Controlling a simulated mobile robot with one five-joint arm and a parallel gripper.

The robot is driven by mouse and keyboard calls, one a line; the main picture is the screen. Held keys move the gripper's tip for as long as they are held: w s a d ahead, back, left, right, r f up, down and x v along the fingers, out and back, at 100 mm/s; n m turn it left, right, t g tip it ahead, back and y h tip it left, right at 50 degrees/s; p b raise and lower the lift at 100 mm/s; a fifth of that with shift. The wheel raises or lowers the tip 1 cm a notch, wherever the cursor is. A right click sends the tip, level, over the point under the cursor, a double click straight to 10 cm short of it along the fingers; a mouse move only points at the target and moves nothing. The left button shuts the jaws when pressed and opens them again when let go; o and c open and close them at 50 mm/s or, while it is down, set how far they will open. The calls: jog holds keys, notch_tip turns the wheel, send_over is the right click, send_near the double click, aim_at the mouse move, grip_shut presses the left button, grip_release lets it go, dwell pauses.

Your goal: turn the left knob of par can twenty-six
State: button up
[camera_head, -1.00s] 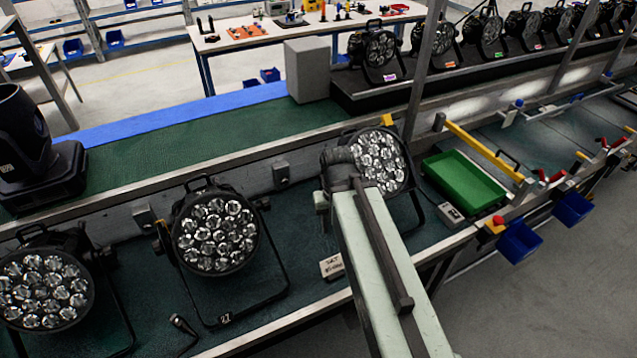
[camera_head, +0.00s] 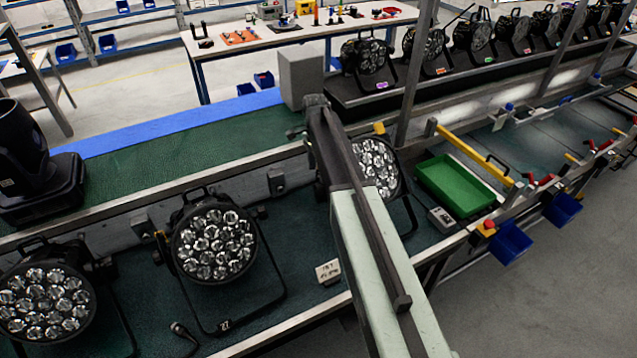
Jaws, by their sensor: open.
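Three black par cans with many round lenses stand on the green-topped bench. The middle par can (camera_head: 214,240) has a floor bracket tag that seems to read 27. Another par can (camera_head: 45,303) stands at the left edge. A third par can (camera_head: 378,168) stands to the right, partly covered by my arm. I cannot read a number 26 on either, and no knob shows clearly. My gripper (camera_head: 297,133) is at the far end of my raised arm, above and left of the right par can. It is small and dark, apart from the cans, and it holds nothing that I can see.
A green tray (camera_head: 458,186) lies right of the right par can. A grey box (camera_head: 301,80) stands behind my arm. A black moving-head light (camera_head: 38,165) is at the left. Upright posts and a yellow bar (camera_head: 472,152) stand at the right.

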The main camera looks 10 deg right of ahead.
aim_at(318, 185)
jog(key=f+b, duration=0.8)
jog(key=shift+s, duration=0.35)
jog(key=shift+r, duration=0.15)
jog(key=shift+c, duration=0.3)
grip_shut()
jog(key=shift+d, duration=0.1)
